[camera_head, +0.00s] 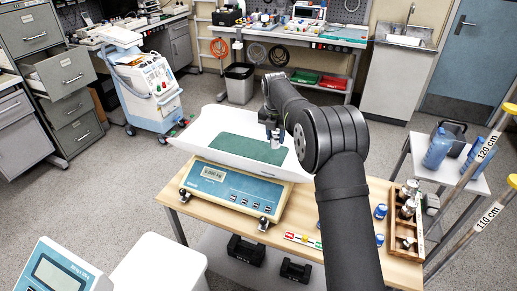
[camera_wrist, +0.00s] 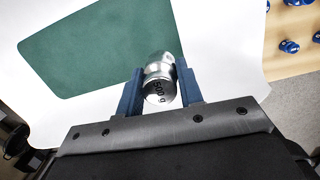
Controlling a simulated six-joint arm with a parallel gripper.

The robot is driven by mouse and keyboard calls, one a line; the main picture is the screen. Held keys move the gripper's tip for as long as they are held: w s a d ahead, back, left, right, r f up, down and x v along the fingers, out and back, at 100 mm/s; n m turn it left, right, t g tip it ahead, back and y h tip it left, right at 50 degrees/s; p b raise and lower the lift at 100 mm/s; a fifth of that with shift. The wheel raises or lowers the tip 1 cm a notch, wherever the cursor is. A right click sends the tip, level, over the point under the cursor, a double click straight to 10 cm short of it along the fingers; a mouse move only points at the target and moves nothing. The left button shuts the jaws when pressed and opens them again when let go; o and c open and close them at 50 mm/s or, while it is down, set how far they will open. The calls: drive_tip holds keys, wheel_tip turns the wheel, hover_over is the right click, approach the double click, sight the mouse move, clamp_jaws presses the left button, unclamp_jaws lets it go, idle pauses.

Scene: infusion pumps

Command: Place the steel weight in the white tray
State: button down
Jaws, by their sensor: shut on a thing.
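The steel weight (camera_wrist: 158,88), a shiny knobbed cylinder marked 500 g, is between the blue fingers of my gripper (camera_wrist: 160,92) in the wrist view. My gripper is shut on it. In the head view my gripper (camera_head: 272,122) points down over the white tray (camera_head: 205,127) of the scale, and the weight (camera_head: 275,142) shows as a small grey piece at its tip. The tray has a green mat (camera_head: 238,149), and the weight is over the mat's right part in the head view. I cannot tell whether the weight touches the mat.
The scale (camera_head: 225,186) stands on a wooden table. A wooden box (camera_head: 407,226) with several metal weights is at the table's right. Blue-capped pieces (camera_head: 380,210) lie beside it. The tray's raised rims surround the mat.

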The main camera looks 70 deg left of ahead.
drive_tip(key=s+a+f, duration=0.3)
drive_tip(key=s+a, duration=0.1)
drive_tip(key=shift+f, duration=2.15)
drive_tip(key=shift+f, duration=0.1)
drive_tip(key=c, duration=1)
unclamp_jaws()
drive_tip(key=shift+o, duration=0.2)
wheel_tip(320, 180, up, 12)
drive_tip(key=s+d, duration=0.1)
